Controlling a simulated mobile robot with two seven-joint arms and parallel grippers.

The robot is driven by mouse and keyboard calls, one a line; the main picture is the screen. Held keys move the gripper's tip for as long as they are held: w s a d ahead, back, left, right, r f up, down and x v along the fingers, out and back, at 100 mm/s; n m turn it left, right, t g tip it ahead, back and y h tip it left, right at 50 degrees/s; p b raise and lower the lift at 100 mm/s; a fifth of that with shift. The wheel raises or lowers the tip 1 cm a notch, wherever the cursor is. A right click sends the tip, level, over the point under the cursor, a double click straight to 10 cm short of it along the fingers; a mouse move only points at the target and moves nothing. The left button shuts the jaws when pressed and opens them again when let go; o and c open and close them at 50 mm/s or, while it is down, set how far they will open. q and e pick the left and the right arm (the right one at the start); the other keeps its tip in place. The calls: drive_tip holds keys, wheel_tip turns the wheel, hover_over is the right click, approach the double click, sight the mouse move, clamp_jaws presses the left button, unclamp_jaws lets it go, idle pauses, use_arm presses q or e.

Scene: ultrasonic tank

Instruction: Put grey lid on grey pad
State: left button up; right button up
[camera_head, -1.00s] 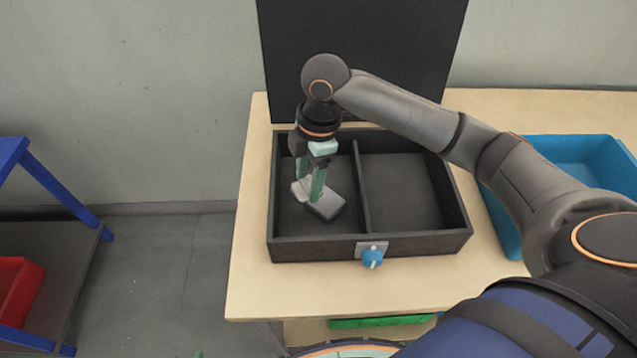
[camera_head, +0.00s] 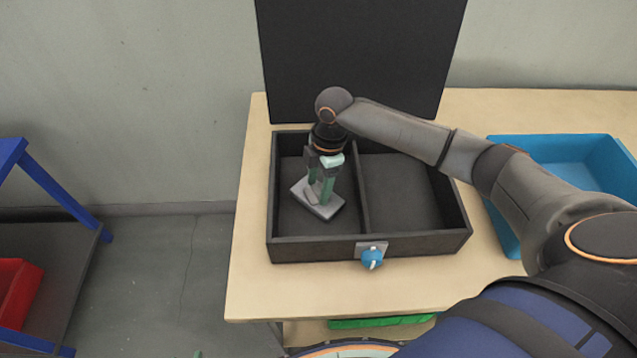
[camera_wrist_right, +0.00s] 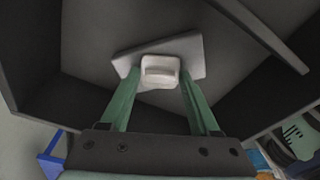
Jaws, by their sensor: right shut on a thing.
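The grey lid (camera_head: 327,211) is a flat plate with a paler raised handle, in the left compartment of the dark tank (camera_head: 370,241). It also shows in the right wrist view (camera_wrist_right: 193,50), with its handle (camera_wrist_right: 160,72) between the fingers. My right gripper (camera_head: 320,192) points down into this compartment and is shut on the lid's handle. The fingers hide part of the lid in the head view. I cannot tell whether the lid touches the tank floor. I cannot make out a separate grey pad. My left gripper is not in view.
A divider (camera_head: 361,190) splits the tank; its right compartment (camera_head: 400,190) is empty. A blue knob (camera_head: 372,258) is on the front wall. A dark panel (camera_head: 360,55) stands behind. A blue bin (camera_head: 505,225) is to the right, under my arm. A red bin (camera_head: 15,290) is far left.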

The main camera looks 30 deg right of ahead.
drive_tip(key=o, duration=1.4)
drive_tip(key=shift+f, duration=0.1)
drive_tip(key=r, duration=0.4)
drive_tip(key=d+r, duration=0.1)
drive_tip(key=r, duration=0.7)
drive_tip(key=shift+d+r, duration=0.1)
drive_tip(key=shift+d, duration=0.25)
